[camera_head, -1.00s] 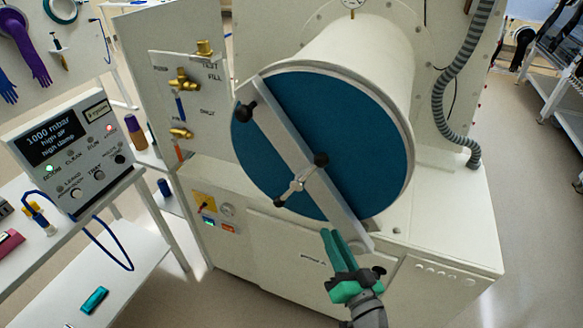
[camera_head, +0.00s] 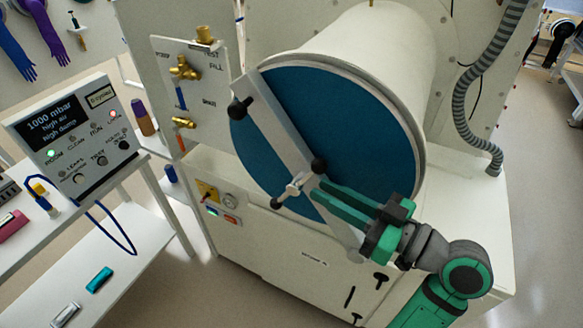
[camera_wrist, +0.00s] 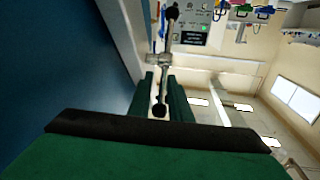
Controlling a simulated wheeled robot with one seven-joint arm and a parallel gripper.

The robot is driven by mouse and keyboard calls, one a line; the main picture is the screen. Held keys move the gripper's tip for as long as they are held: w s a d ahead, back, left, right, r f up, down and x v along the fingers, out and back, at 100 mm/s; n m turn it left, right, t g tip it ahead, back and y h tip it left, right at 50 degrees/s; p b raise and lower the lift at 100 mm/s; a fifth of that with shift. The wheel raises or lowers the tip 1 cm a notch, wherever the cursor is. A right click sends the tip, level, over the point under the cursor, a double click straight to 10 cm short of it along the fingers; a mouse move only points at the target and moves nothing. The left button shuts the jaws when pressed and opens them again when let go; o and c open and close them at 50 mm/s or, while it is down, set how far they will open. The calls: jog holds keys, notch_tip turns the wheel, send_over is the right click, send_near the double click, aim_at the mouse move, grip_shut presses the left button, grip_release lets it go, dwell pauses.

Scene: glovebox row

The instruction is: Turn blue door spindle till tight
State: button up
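The blue round door (camera_head: 300,115) closes the end of a white cylinder, with a pale bar (camera_head: 275,130) slanting across it. The door spindle (camera_head: 294,187) is a metal hub with a cross handle at the bar's middle, with a black knob at each end. In the wrist view the spindle hub (camera_wrist: 158,59) lies straight ahead. My gripper (camera_head: 318,191) is open, its green fingers pointing at the spindle from the right. In the wrist view one black knob (camera_wrist: 160,110) shows in the gap between the fingers; I cannot tell whether they touch it.
A brass valve panel (camera_head: 185,80) is left of the door. A display box (camera_head: 75,135) stands on a white table at the left. A ribbed hose (camera_head: 470,95) hangs at the right. A black clamp knob (camera_head: 238,107) sits at the bar's upper end.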

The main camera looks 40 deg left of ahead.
aim_at(296, 183)
jog(key=a, duration=0.3)
jog(key=s+a, duration=0.1)
jog(key=a, duration=0.2)
jog(key=s+a, duration=0.1)
jog(key=a, duration=0.1)
jog(key=shift+a, duration=0.4)
jog(key=shift+w+a, duration=0.15)
jog(key=shift+a, duration=0.6)
jog(key=shift+w, duration=0.1)
grip_shut()
jog(key=shift+w, duration=0.1)
